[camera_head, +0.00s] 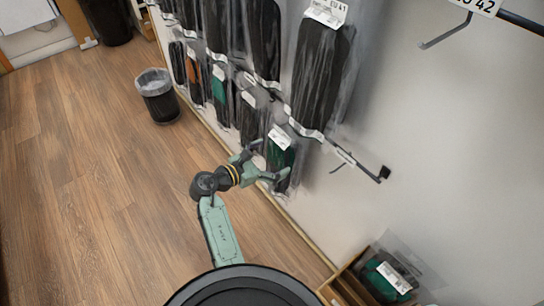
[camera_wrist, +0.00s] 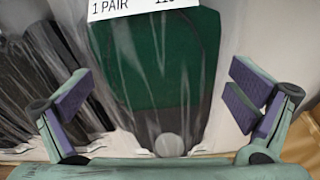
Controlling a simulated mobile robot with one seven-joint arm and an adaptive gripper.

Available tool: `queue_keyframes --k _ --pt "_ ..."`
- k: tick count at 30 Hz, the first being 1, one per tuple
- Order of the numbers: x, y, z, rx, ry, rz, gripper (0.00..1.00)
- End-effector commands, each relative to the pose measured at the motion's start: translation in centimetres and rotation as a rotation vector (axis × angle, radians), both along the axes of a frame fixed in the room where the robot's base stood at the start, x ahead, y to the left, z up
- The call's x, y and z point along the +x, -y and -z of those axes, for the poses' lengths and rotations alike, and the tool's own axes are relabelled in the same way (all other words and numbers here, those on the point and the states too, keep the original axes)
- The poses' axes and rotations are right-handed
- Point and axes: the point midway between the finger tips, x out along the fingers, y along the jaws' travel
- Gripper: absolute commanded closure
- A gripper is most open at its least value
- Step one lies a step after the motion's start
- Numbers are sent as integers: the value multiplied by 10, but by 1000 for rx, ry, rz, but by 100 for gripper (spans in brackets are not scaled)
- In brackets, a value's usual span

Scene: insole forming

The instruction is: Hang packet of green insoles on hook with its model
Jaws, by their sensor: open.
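A clear packet of green insoles (camera_head: 282,158) with a white label hangs in the lower row on the wall. My gripper (camera_head: 272,161) is open in front of it. In the wrist view the green packet (camera_wrist: 160,65) fills the middle between my open fingers (camera_wrist: 158,92), its label marked "1 PAIR" at the top edge. I cannot tell whether the fingers touch it. Another green packet (camera_head: 385,282) lies in a wooden box at the lower right. A bare hook (camera_head: 358,165) juts from the wall right of the hanging packets. The model text is too small to read.
Black insole packets (camera_head: 318,75) hang above and left of my gripper. Another bare hook (camera_head: 445,36) is at the upper right, by a sign ending in "42". The wooden box (camera_head: 335,292) stands by the wall. A bin (camera_head: 158,98) stands on the open wooden floor.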

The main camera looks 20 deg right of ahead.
Motion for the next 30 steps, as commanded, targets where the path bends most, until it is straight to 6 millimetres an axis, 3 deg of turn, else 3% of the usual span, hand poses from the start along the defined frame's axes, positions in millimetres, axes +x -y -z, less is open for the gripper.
queue_keyframes --k 5,18,24,30 --pt "-4 -14 -3 -1 0 -5 0" --pt "-38 -91 -24 0 1 -4 0" --pt "-45 -106 -28 -1 1 -1 0" --pt "-46 -107 -29 -1 0 0 0"
